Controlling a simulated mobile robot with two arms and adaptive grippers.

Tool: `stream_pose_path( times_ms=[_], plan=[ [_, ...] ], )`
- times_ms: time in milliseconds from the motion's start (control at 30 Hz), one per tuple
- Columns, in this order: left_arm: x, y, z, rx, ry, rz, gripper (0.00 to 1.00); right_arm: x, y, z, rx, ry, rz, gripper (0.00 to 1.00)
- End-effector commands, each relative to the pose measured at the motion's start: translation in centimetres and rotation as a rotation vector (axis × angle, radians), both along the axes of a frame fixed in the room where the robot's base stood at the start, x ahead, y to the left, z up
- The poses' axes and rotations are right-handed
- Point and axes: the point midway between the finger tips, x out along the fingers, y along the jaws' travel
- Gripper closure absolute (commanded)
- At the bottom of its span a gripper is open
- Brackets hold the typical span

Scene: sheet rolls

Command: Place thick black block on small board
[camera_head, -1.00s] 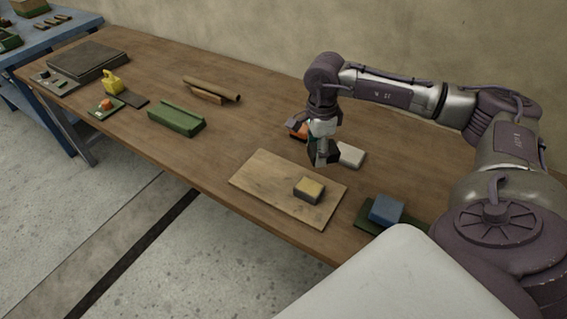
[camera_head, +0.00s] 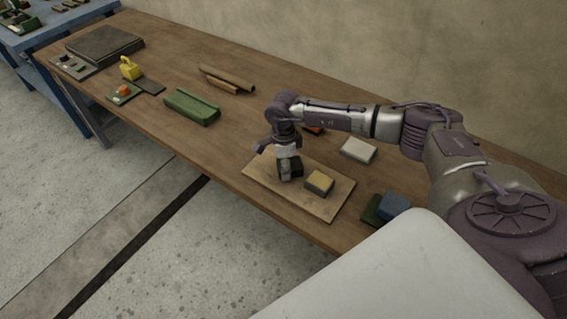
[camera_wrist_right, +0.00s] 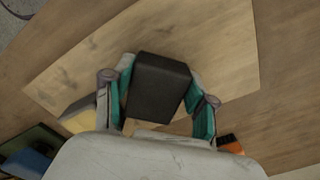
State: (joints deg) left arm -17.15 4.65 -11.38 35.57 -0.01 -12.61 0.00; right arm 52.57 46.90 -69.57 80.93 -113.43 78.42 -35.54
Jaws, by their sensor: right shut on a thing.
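The thick black block (camera_wrist_right: 157,88) is held between the two teal-padded fingers of my right gripper (camera_wrist_right: 162,105) in the right wrist view. In the head view my right gripper (camera_head: 288,170) is over the left part of the light wooden board (camera_head: 316,205), with the black block (camera_head: 292,167) at its fingertips. I cannot tell whether the block touches the board. A block with a yellow top (camera_head: 320,182) stands on the board, right of the gripper. My left gripper is not in view.
A white block (camera_head: 358,150) lies behind the board, and a blue block (camera_head: 395,206) on a green piece lies to its right. A green channel piece (camera_head: 192,106), brown rolls (camera_head: 227,79) and a yellow weight-like object (camera_head: 130,68) stand farther left on the table.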

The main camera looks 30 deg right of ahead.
Motion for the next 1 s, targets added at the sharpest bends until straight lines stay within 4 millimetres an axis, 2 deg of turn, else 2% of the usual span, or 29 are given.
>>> stream_pose_path(
  times_ms=[367,400,500,833,900,1000],
  plan=[
    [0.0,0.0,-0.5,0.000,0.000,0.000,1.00,0.0,0.0,-0.5,0.001,-0.001,0.001,0.83],
    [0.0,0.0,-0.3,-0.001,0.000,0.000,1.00,0.0,0.0,-0.4,0.001,-0.001,0.001,0.37],
    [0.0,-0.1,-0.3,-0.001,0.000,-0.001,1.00,0.0,0.0,-0.3,0.001,0.000,0.001,0.20],
    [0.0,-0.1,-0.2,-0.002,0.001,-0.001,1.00,0.0,0.0,-0.2,0.001,0.000,0.001,0.18],
    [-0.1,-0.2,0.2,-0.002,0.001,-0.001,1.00,0.0,0.0,0.2,0.001,-0.001,0.001,0.18],
    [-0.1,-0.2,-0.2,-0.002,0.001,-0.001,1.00,0.1,0.0,1.2,0.003,-0.003,0.002,0.18]
  ],
)
